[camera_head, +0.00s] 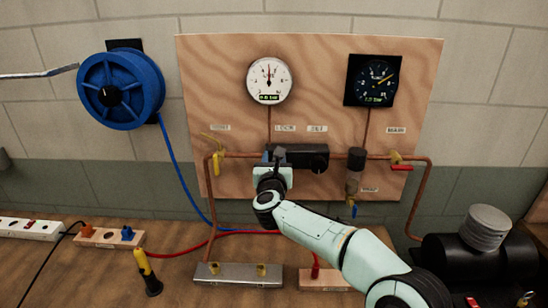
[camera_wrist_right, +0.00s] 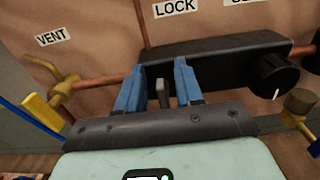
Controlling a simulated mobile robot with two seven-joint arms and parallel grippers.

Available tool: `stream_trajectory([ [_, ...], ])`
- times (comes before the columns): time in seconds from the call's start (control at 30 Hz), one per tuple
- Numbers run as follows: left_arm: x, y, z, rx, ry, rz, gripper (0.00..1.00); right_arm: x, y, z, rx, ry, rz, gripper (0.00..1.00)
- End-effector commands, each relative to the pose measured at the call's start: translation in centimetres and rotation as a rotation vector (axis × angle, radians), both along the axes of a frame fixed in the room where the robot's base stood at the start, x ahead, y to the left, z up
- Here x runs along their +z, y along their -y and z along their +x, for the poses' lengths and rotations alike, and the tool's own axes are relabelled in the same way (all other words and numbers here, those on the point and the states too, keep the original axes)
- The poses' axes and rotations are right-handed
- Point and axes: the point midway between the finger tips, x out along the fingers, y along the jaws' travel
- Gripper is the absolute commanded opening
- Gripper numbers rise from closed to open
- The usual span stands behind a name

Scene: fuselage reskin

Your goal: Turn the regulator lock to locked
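The black regulator (camera_head: 305,158) is fixed to the plywood panel on a copper pipe. In the right wrist view its body (camera_wrist_right: 215,55) lies under the LOCK label (camera_wrist_right: 175,7), with a round knob (camera_wrist_right: 274,75) at its right. A small grey lock lever (camera_wrist_right: 163,92) shows at its left part. My right gripper (camera_wrist_right: 161,66) has its two blue fingers apart, one on each side of this lever. I cannot tell whether they touch it. In the head view my right gripper (camera_head: 274,155) covers the regulator's left end. My left gripper is not in view.
A yellow vent valve (camera_head: 216,163) is left of the regulator, and a filter (camera_head: 355,172) and red-handled valve (camera_head: 401,167) are right. A white gauge (camera_head: 269,81) and black gauge (camera_head: 373,81) hang above. A blue hose reel (camera_head: 121,90) is at left.

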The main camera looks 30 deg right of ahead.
Motion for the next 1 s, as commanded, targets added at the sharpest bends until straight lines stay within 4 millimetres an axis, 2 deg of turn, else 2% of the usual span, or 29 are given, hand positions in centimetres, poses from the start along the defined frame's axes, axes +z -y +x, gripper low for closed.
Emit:
stream_trajectory([
  [0.17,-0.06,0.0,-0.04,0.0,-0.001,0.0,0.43,-0.06,0.01,-0.03,0.0,0.0,0.0,0.36],
  [0.2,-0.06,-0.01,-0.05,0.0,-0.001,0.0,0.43,-0.05,0.0,-0.02,0.0,0.0,0.0,0.23],
  [0.27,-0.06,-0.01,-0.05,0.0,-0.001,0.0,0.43,-0.05,-0.01,-0.03,0.0,0.0,0.0,0.04],
  [0.3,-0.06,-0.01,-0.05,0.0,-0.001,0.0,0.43,-0.04,-0.01,-0.03,0.0,0.0,0.0,0.0],
  [0.67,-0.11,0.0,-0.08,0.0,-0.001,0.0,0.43,-0.02,-0.12,0.0,0.0,-0.017,-0.027,0.0],
  [1.0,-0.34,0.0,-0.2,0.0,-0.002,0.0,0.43,-0.08,-0.63,0.29,0.001,-0.126,-0.208,0.0],
])
